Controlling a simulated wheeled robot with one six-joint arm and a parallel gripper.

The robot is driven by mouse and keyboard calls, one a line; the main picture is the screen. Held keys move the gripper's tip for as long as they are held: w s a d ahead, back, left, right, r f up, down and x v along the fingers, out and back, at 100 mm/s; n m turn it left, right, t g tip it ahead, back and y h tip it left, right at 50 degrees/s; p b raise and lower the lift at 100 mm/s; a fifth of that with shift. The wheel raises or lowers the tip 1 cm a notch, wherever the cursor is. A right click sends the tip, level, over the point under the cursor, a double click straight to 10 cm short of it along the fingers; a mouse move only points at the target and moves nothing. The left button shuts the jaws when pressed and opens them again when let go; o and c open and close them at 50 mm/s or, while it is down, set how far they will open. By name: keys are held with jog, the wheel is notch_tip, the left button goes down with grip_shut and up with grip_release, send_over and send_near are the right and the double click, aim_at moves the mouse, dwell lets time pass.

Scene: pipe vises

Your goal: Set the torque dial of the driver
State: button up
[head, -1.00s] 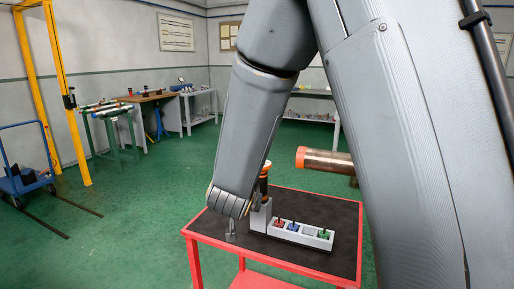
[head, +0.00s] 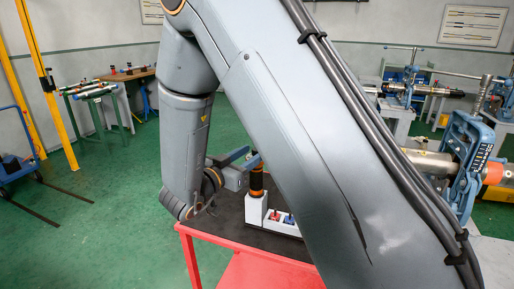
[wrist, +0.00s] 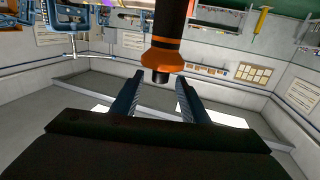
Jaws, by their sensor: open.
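The driver (head: 257,180), dark with orange bands, stands upright in a light grey holder (head: 255,210) on the red cart. In the wrist view the driver (wrist: 168,25) comes down from the top edge, with an orange collar and a dark end. My gripper (head: 244,165) is beside the driver's upper part in the head view, its fingers pointing at it. In the wrist view my gripper (wrist: 160,78) is open, with the driver's end showing between the fingertips. I cannot tell whether they touch. The dial's marks cannot be read.
The holder's row carries red (head: 274,215) and blue (head: 289,219) pieces; my arm hides the rest. The cart (head: 262,250) has a dark top. A blue vise (head: 462,165) with a pipe (head: 428,162) stands at right.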

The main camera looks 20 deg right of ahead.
aim_at(254, 152)
jog(key=shift+p+x, duration=0.3)
jog(key=shift+x, duration=1.3)
jog(key=shift+c, duration=0.2)
grip_shut()
